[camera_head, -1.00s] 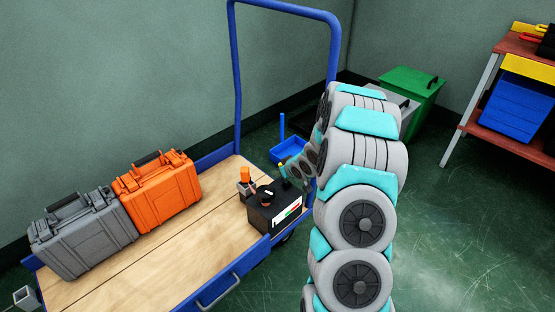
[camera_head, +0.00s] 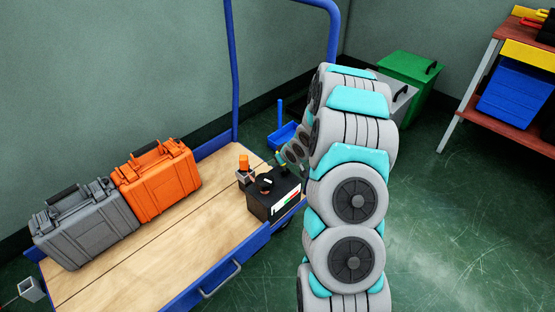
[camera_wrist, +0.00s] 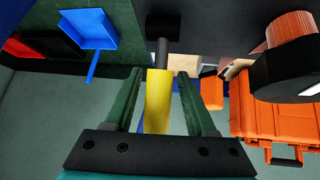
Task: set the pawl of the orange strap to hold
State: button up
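In the wrist view the orange roll (camera_wrist: 290,28) and knob (camera_wrist: 293,70) are at the upper right. A yellow handle (camera_wrist: 157,105) on a dark rod lies between the two green fingers of my gripper (camera_wrist: 159,76). Narrow gaps show on both sides, so the fingers look open around it. I cannot tell which part is the pawl.
An orange case (camera_head: 157,181) and a grey case (camera_head: 84,225) stand on the left of the blue cart (camera_head: 214,153). A blue tray (camera_head: 285,137) lies behind the box. A green bin (camera_head: 408,75) and a shelf (camera_head: 515,130) stand at the right. The middle cart boards are bare.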

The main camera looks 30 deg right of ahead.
dwell(0.3)
jog(key=v, duration=0.7)
jog(key=shift+s+r, duration=0.25)
jog(key=shift+s, duration=0.05)
dwell(0.4)
